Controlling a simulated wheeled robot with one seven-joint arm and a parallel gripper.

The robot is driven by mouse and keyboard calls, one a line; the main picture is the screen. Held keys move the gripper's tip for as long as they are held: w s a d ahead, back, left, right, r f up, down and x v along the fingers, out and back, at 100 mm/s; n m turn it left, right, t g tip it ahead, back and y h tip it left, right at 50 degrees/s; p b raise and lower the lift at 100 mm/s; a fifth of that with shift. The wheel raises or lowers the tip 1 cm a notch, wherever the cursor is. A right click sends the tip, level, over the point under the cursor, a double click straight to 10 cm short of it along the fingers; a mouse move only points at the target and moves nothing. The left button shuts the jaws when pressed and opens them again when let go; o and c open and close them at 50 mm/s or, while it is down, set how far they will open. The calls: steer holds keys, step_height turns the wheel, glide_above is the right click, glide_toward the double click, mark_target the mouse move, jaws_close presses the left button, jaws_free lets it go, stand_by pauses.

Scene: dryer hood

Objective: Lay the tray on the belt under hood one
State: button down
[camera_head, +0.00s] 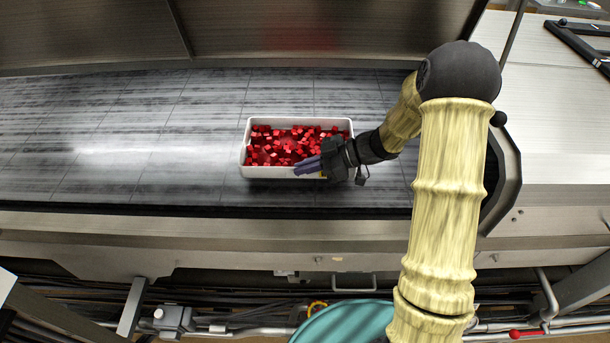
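A white rectangular tray (268,173) holding many small red cubes lies flat on the grey belt (120,150), in the middle of the view. My gripper (298,166) reaches in from the right, with its dark purple fingers over the tray's near right part. The fingers lie close together and overlap the cubes and near wall in the picture. I cannot tell whether they touch or grip the tray. The gripper's dark body hides the tray's near right corner. A metal hood (330,30) stands along the far side of the belt; no number shows on it.
The belt is bare to the left of the tray. A raised metal edge (200,225) runs along its near side. A pale metal surface (560,130) lies to the right. A teal round thing (345,322) and pipework lie below the near edge.

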mark_target(303, 178)
steer(key=shift+f, duration=1.8)
steer(key=c, duration=1.6)
jaws_free()
steer(key=shift+f, duration=0.15)
steer(key=b+v, duration=0.1)
steer(key=v, duration=0.6)
steer(key=shift+s+d+r, duration=0.1)
steer(key=shift+d+r, duration=0.1)
steer(key=shift+d, duration=0.1)
